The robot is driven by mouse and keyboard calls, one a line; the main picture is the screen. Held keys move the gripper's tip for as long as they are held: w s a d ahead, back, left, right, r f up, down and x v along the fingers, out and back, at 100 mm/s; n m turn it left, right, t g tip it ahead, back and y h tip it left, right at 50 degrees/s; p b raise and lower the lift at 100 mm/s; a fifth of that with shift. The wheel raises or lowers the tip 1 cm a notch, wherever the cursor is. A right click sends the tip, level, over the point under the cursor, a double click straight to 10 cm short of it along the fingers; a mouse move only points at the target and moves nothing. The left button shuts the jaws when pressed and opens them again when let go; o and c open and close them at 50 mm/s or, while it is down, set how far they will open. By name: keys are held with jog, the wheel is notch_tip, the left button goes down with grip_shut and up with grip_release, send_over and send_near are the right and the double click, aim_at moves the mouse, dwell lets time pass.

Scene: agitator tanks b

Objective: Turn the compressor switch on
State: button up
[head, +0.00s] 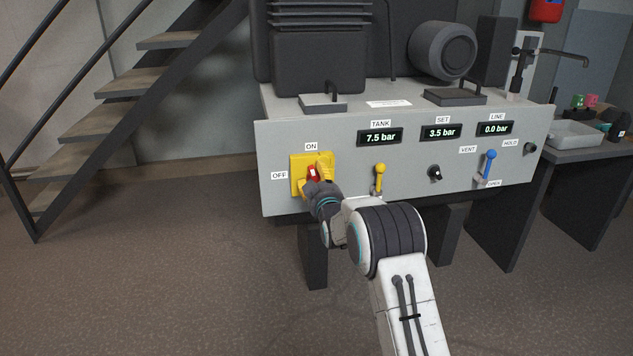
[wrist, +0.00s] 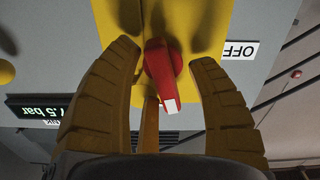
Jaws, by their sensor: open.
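The compressor switch is a red handle with a white tip (wrist: 163,72) on a yellow plate (head: 297,168), at the left end of the grey control panel. The OFF label (head: 279,175) is left of the plate and the ON label (head: 311,146) is above it. My gripper (head: 314,177) is at the switch, its yellow fingers partly covering it. In the wrist view, which is upside down, my open gripper (wrist: 165,58) has one finger on each side of the red handle, with visible gaps. The white tip points down in that picture; the OFF label is at right.
A yellow lever (head: 379,178), a black knob (head: 435,173) and a blue lever (head: 488,165) are further right on the panel. Displays read TANK 7.5 bar (head: 380,137), SET 3.5 bar and LINE 0.0 bar. Stairs (head: 130,95) rise at left. Floor is clear at left.

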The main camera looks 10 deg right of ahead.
jog(key=shift+w, duration=0.15)
jog(key=shift+c, duration=0.2)
jog(key=shift+r, duration=0.1)
grip_shut()
dwell(0.4)
